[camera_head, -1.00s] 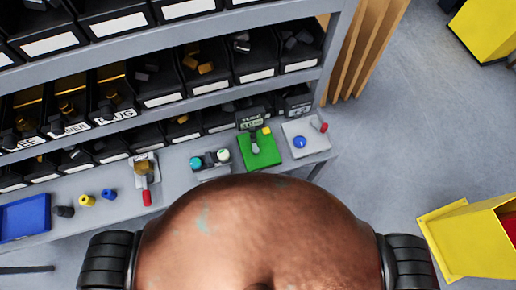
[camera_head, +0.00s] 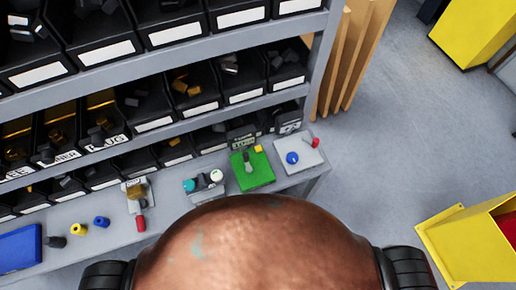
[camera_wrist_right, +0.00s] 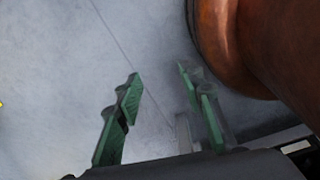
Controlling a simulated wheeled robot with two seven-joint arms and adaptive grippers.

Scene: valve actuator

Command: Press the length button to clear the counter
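On the bench's right end is a pale plate (camera_head: 300,157) with a blue button (camera_head: 292,158) and a red knob (camera_head: 315,142). A small black display (camera_head: 289,126) stands behind it. Left of it, a green fixture (camera_head: 252,175) has a grey lever, a yellow button (camera_head: 258,149) and a black display (camera_head: 241,140) behind it. The display text is too small to read surely, and I cannot tell which button is the length button. My right gripper (camera_wrist_right: 160,76) is open and empty over grey floor, away from the bench. My left gripper is not in view.
The grey bench (camera_head: 165,222) also holds a red-handled part (camera_head: 138,200), several small coloured pieces and a blue tray (camera_head: 20,248). Shelves of black bins rise behind it. Wooden boards (camera_head: 350,60) lean at the right. Yellow containers (camera_head: 480,238) stand on open floor at right.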

